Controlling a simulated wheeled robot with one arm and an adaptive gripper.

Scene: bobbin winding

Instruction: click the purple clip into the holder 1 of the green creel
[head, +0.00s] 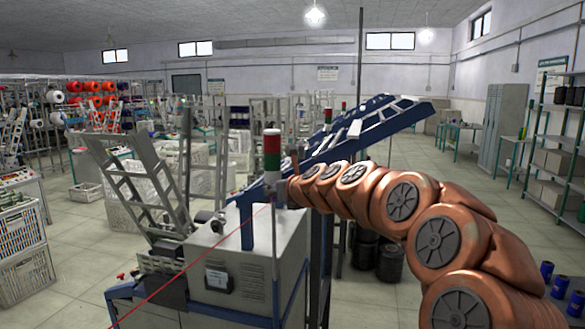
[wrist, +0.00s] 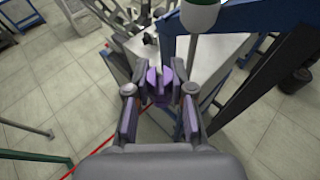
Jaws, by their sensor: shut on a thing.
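My gripper (wrist: 162,88) is shut on a purple clip (wrist: 158,76), which shows between its fingertips in the wrist view. The clip is held above the floor and in front of a pale machine top. In the head view my copper-coloured arm reaches left, and its end is small beside the signal lamp, so the clip cannot be made out there. A green bar (wrist: 35,156) lies at the lower left of the wrist view, apart from the gripper. I cannot tell whether it belongs to the green creel, and I cannot make out holder 1.
A grey machine cabinet (head: 235,275) stands below the arm's end, with a red and green signal lamp (head: 272,152) on a pole close by. A blue sloping frame (head: 370,122) rises behind. A slanted grey rack (head: 140,185) stands left. Open floor (head: 480,225) lies at right.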

